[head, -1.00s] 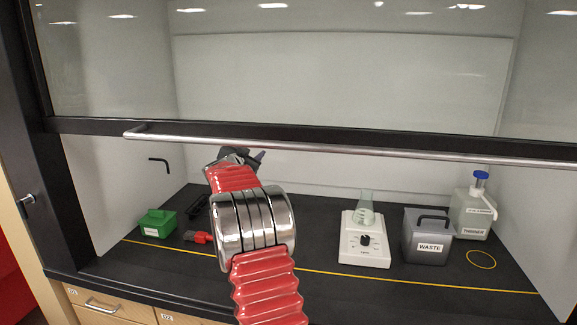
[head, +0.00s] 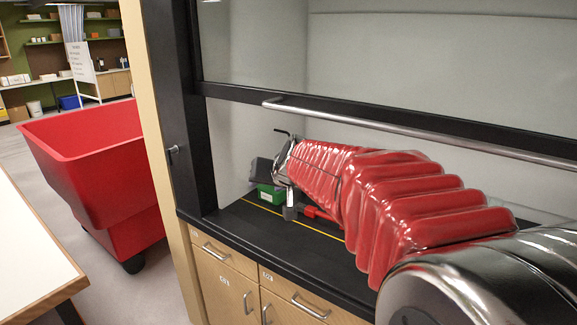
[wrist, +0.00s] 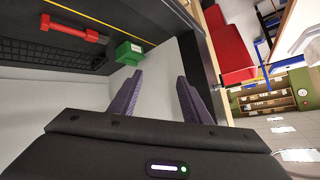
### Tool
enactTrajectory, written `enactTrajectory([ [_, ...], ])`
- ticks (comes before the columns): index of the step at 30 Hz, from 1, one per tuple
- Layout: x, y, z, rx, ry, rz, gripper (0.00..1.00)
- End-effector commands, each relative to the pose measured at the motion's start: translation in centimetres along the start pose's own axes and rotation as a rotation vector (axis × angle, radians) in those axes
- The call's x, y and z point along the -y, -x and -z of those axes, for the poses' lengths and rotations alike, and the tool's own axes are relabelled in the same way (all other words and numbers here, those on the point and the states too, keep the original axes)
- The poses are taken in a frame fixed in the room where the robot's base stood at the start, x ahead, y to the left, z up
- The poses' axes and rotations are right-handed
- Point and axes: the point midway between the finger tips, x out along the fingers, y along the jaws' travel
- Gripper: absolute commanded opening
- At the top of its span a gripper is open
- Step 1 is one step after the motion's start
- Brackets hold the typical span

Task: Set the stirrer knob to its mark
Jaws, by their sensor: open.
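The stirrer and its knob are in neither view now; my arm covers much of the hood interior in the head view, and the rest is out of frame. My gripper (wrist: 158,95) shows in the wrist view with its two dark purple fingers wide apart and nothing between them. In the head view my gripper (head: 260,170) is a dark shape at the far left inside the hood, above a green box, partly hidden by my red arm.
The green box (head: 268,198) and a red tool (head: 316,213) lie on the black hood floor (head: 262,232). The sash handle bar (head: 400,128) crosses above my arm. A red wheeled bin (head: 95,165) stands outside, left of the hood.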

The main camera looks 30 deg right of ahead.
Motion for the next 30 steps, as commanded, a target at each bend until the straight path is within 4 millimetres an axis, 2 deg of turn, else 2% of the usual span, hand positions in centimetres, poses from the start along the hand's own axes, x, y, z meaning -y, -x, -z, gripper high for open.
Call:
enactTrajectory([
  [1,1.1,1.4,-1.4,0.023,0.026,0.012,0.44],
  [6,3.0,5.4,-6.6,0.115,0.104,0.034,0.44],
  [13,3.9,10.7,-13.9,0.235,0.208,0.039,0.44],
  [17,3.5,13.5,-18.0,0.298,0.266,0.030,0.44],
  [24,1.4,17.9,-25.1,0.402,0.368,-0.006,0.44],
  [27,0.5,19.1,-27.2,0.431,0.395,-0.023,0.44],
  [30,0.0,19.7,-28.4,0.449,0.413,-0.034,0.44],
])
